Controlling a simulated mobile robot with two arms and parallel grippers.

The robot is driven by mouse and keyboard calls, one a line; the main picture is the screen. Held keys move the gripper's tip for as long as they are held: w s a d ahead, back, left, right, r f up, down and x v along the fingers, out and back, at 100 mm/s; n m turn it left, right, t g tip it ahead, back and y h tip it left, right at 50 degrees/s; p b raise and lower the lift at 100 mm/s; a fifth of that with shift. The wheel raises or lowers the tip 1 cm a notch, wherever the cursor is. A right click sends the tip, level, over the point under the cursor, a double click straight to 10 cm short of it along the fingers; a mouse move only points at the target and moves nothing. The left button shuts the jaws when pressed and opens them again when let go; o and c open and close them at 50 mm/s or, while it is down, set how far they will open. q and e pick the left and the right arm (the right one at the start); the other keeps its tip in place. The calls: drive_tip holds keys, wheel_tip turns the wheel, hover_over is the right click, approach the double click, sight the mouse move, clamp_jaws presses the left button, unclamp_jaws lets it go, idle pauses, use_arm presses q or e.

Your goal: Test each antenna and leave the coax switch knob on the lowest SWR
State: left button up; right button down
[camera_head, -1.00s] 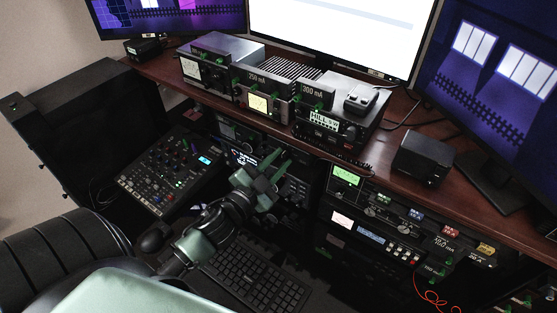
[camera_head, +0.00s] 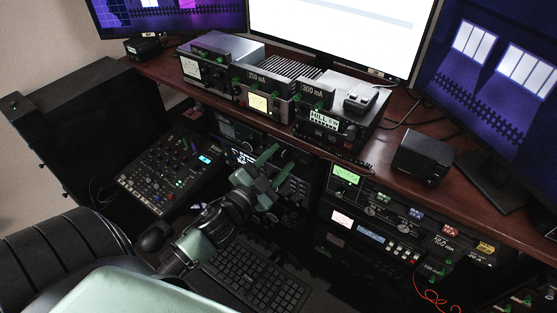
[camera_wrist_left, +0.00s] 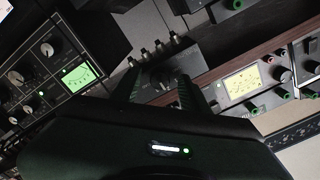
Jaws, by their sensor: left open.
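My left gripper (camera_head: 277,164) reaches in from the lower left, in front of the dark equipment under the shelf. Its fingers are apart and empty. In the left wrist view the two fingers (camera_wrist_left: 157,92) point at a small dark box (camera_wrist_left: 178,60) with several connectors along its top and a dark knob (camera_wrist_left: 158,77) on its front. The box looks like the coax switch; its markings are too small to read. The knob shows between the fingertips, and I cannot tell whether they touch it. A green-lit needle meter (camera_wrist_left: 78,77) is at left; I cannot read its value. My right gripper is out of view.
Radios with a cream meter (camera_head: 259,102) stand on the wooden shelf (camera_head: 395,165). A mixer (camera_head: 165,175) and a keyboard (camera_head: 255,275) lie beside my left arm. A rack with a green meter (camera_head: 346,177) is to its right. A red cable (camera_head: 430,298) hangs lower right.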

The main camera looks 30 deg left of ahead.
use_arm(q)
drive_tip(key=shift+s+f, duration=0.15)
drive_tip(key=shift+s, duration=0.25)
drive_tip(key=s+b, duration=0.2)
drive_tip(key=s, duration=0.5)
idle(2.1)
